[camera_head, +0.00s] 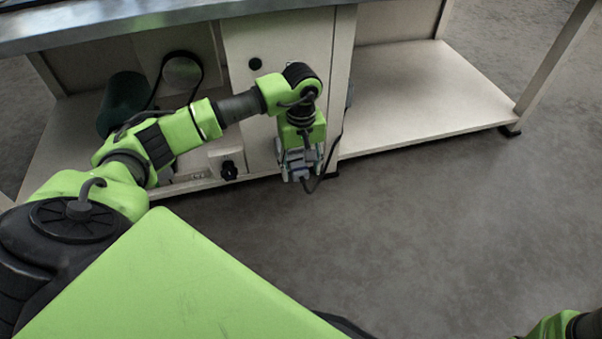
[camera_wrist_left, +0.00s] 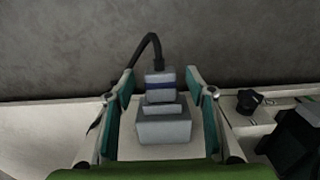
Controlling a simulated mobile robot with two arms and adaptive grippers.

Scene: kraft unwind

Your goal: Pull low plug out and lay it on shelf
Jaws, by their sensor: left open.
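The low plug (camera_wrist_left: 160,86) is a grey block with a dark blue band, seen in the left wrist view. A black cable arches from its far end. It is in line with a wider grey block (camera_wrist_left: 164,130), apparently its socket, on the pale cabinet panel. My left gripper (camera_head: 299,168) is open, low in front of the cabinet; its fingers stand on either side of the plug, with slight gaps showing. In the head view the gripper mostly hides the plug. The pale low shelf (camera_head: 425,98) is bare to the right. My right gripper is out of view.
A black knob (camera_head: 229,171) on a small pale box is left of the gripper. A dark green cylinder (camera_head: 121,104) stands on the left part of the shelf. The metal bench top (camera_head: 170,14) is overhead, with a leg (camera_head: 556,66) at right. The front floor is clear.

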